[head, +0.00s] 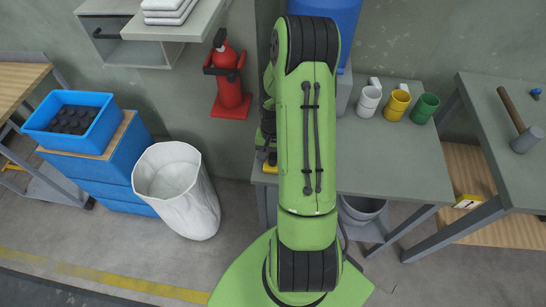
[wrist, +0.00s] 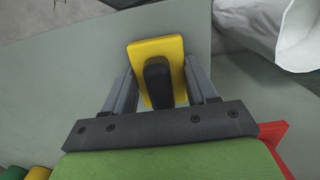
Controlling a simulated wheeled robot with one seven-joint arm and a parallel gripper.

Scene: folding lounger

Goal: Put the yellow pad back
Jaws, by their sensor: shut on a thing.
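The yellow pad (wrist: 167,47) has a black grip block (wrist: 157,82) on it and shows between the two fingers in the wrist view. My gripper (wrist: 160,75) is shut on it, with one finger at each side of the block. In the head view my arm hides most of the gripper; a bit of the yellow pad (head: 270,168) shows at the left front corner of the grey-green worktable (head: 395,165). I cannot tell whether the pad touches the tabletop.
White, yellow and green mugs (head: 424,109) stand at the table's back right. A white bin bag (head: 178,190) stands on the floor left of the table, with a red fire extinguisher (head: 228,80) behind. A hammer (head: 518,125) lies on the right bench. The tabletop's middle right is clear.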

